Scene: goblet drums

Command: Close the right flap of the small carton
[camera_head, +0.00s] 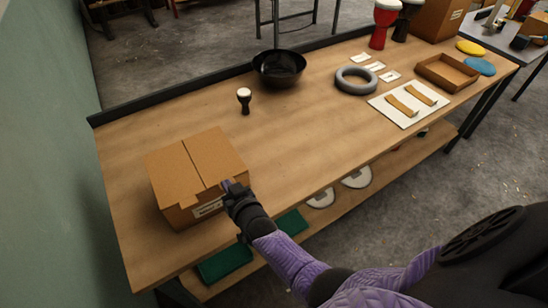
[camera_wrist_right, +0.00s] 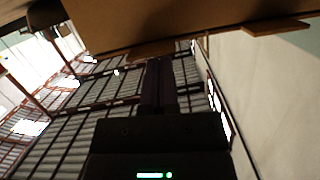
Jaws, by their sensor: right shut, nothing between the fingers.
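The small cardboard carton (camera_head: 172,168) stands at the near left of the workbench. Its top shows two flap panels with a seam between them; the right flap (camera_head: 216,153) lies about flat across the right half. A pale label is on the front side. My right gripper (camera_head: 228,186) is shut and empty at the carton's front right top edge, hiding part of that edge. I cannot tell whether it touches. In the right wrist view the shut fingers (camera_wrist_right: 158,65) point towards a large brown cardboard surface (camera_wrist_right: 180,22). My left gripper is not in view.
A brown tray (camera_head: 447,72) lies at the far right. The bench middle is clear. A green wall is at left.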

